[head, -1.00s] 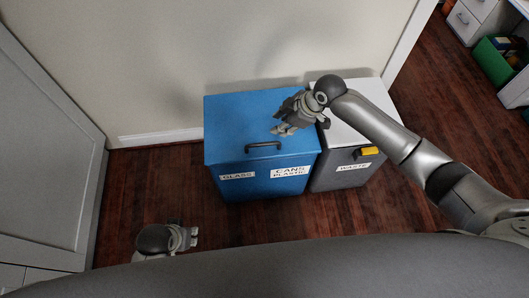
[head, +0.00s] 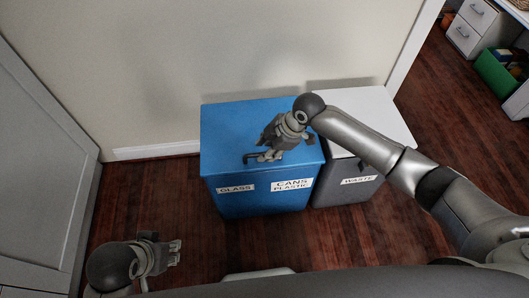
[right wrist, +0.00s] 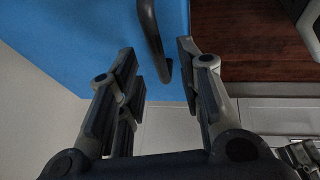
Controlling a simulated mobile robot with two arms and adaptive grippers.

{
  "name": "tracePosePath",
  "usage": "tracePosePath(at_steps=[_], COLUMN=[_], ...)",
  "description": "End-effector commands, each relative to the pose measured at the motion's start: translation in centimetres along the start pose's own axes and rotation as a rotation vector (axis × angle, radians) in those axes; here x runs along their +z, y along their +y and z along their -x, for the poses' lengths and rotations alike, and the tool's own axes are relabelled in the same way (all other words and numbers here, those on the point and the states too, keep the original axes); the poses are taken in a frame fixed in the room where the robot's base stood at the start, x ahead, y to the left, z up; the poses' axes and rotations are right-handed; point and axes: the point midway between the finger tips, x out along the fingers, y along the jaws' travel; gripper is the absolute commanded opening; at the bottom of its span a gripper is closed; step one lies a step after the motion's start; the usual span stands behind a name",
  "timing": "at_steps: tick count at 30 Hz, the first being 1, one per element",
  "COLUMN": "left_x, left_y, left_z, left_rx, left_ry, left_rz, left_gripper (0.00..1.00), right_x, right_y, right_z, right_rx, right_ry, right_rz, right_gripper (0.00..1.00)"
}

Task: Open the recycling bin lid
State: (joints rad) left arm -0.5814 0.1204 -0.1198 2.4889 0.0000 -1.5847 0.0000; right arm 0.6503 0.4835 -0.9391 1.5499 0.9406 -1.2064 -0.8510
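The blue recycling bin (head: 225,135) stands against the wall, its lid shut, with "GLASS" and "CANS PLASTIC" labels on its front. Its dark lid handle (head: 250,159) is partly hidden by my right gripper (head: 268,157), which is over the lid's front part. In the right wrist view, the handle (right wrist: 151,38) reaches in between the spread fingers of the right gripper (right wrist: 160,62). The fingers are open, one on each side of the handle's end; I cannot tell whether they touch it. My left gripper (head: 178,252) is low at the left, empty, its fingers apart, far from the bin.
A grey waste bin (head: 345,190) with a pale lid stands close against the blue bin's right side, under my right forearm. A grey cabinet (head: 40,160) is at the left. Wooden floor (head: 170,205) is free between cabinet and bin. A green box (head: 500,72) is at far right.

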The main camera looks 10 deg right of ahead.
Motion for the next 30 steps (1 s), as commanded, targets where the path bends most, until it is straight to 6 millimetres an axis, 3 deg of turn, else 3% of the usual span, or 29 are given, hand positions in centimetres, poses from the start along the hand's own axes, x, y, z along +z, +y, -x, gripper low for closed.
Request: tracePosePath(at_steps=[6, 15, 24, 30], left_x=[0.3, 0.2, 0.2, 0.2], left_y=[0.0, 0.0, 0.0, 0.0], left_z=[-0.9, -0.9, -0.9, -0.9], left_rx=[0.000, 0.000, 0.000, 0.000], left_ry=[-0.003, -0.003, -0.002, -0.002], left_rz=[0.000, 0.000, 0.000, 0.000], left_gripper=[0.34, 0.34, 0.34, 0.34], right_x=[0.0, 0.0, 0.0, 0.0], right_y=[0.1, 0.1, 0.1, 0.1], right_z=[-2.0, -2.2, -2.2, -2.2], right_rx=[0.001, 0.001, 0.001, 0.001], right_ry=[0.001, 0.000, 0.000, 0.000], right_rz=[0.000, 0.000, -0.001, -0.001], right_gripper=[0.34, 0.34, 0.00, 0.00])
